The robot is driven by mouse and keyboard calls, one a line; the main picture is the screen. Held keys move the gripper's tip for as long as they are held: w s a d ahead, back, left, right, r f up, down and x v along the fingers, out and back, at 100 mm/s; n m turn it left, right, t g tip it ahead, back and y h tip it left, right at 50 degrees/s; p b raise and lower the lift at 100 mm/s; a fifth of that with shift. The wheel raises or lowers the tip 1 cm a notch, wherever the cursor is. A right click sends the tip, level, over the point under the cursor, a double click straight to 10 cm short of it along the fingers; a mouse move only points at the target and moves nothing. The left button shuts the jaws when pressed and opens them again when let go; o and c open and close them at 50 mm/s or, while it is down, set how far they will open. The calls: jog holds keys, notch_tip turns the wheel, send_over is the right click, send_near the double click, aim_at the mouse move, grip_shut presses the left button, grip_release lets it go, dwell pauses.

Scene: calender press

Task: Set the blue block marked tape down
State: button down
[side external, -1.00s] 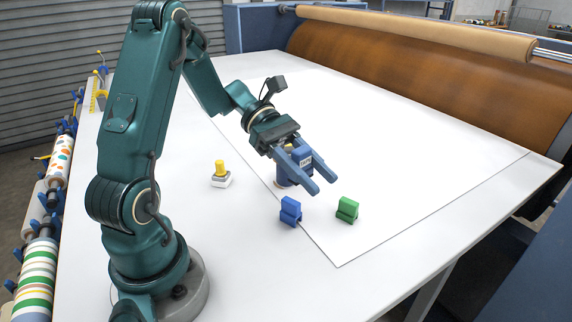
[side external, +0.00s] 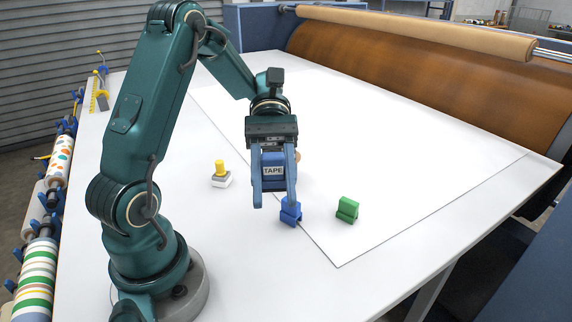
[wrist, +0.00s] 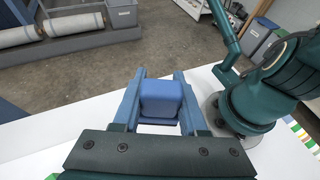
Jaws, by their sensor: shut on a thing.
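The blue block marked TAPE (side external: 273,171) is held between the two blue fingers of my gripper (side external: 273,190), above the white table (side external: 220,240). Its label faces the side camera. In the wrist view the blue block (wrist: 160,99) sits between the fingers of my gripper (wrist: 158,108). Whether its underside touches anything is hard to tell; it looks raised.
A yellow-knobbed white piece (side external: 221,174) stands to the left. The large white sheet (side external: 400,170) is mostly clear.

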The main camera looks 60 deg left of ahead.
jog(key=s+a+f+m+g+y, duration=0.3)
jog(key=s+m+g+y, duration=0.3)
jog(key=m+g, duration=0.15)
notch_tip(320, 180, up, 8)
jog(key=m+t+y, duration=1.3)
jog(key=m+y, duration=0.6)
jog(key=m, duration=0.5)
send_over(236, 204)
jog(key=shift+n, duration=0.35)
notch_tip(236, 204, down, 21)
jog(key=shift+f, duration=0.1)
jog(key=shift+f, duration=0.1)
jog(key=shift+c, duration=2.2)
grip_release()
